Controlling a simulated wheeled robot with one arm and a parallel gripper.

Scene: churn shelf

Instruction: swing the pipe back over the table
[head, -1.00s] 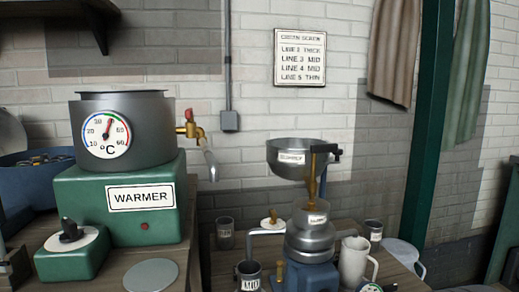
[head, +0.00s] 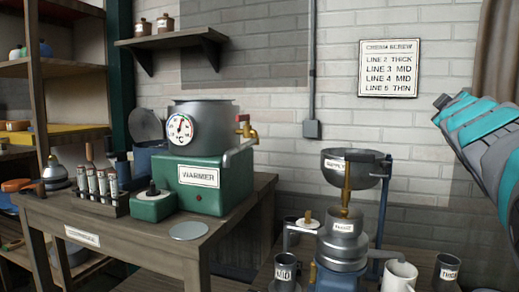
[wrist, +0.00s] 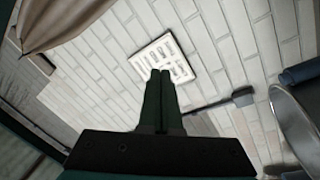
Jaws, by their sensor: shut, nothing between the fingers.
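The grey metal pipe (head: 237,152) hangs from the brass tap (head: 244,128) with its red handle, at the right side of the warmer's pot (head: 200,125). In the head view its end points left and down, in front of the green WARMER box (head: 213,180). Whether it hangs over the table top (head: 130,222) is hard to tell from this angle. My gripper (wrist: 160,75) is shut and empty in the wrist view, in front of the wall sign (wrist: 165,58). The head view shows only part of my arm at right, well apart from the pipe.
A separator with a supply bowl (head: 350,165) stands right of the table, with a MID cup (head: 285,272), a white mug (head: 398,275) and a THICK cup (head: 447,270). A metal rim (wrist: 298,120) is close at right in the wrist view. A test-tube rack (head: 100,200) stands left.

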